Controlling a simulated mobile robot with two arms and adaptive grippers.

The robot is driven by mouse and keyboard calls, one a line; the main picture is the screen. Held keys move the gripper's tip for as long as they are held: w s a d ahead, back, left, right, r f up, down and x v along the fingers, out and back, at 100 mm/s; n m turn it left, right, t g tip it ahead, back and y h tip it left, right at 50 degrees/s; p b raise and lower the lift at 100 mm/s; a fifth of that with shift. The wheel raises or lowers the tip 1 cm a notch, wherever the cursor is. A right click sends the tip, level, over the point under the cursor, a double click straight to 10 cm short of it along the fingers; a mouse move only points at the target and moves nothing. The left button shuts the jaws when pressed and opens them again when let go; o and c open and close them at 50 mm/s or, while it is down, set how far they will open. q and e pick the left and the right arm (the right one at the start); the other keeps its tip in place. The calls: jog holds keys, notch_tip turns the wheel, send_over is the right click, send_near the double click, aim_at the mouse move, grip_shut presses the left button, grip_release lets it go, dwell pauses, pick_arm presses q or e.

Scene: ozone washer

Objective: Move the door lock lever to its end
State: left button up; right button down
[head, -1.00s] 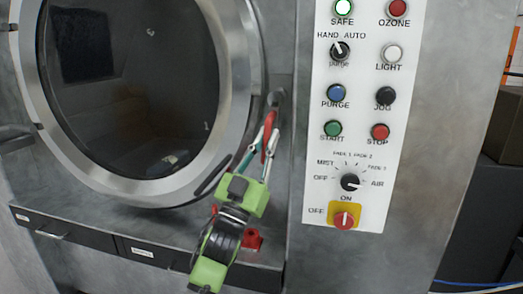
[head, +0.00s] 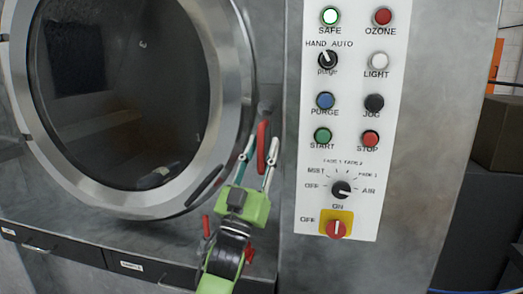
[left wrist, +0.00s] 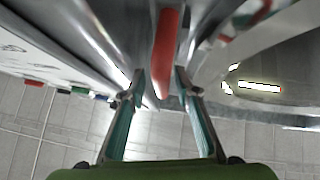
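The door lock lever (head: 262,145) has a red handle and hangs nearly upright beside the lower right of the round door (head: 130,100). My left gripper (head: 259,160) reaches up to it from below, with one finger on each side of the handle. In the left wrist view, the red lever (left wrist: 166,50) comes down between the tips of my left gripper (left wrist: 160,88). Gaps show between the handle and the fingers, so the gripper is open around it. The lever's upper pivot is dim in the head view. My right gripper is not in view.
A white control panel (head: 350,120) with buttons and knobs stands to the right of the lever. Red parts (head: 249,253) show low beside my left wrist, partly hidden. Drawers (head: 80,248) run along below the door.

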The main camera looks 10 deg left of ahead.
pick_arm(q)
jog(key=shift+s+f, duration=0.1)
jog(key=v, duration=1.1)
jog(key=shift+s+f, duration=0.25)
jog(key=shift+s, duration=0.05)
jog(key=shift+a, duration=0.1)
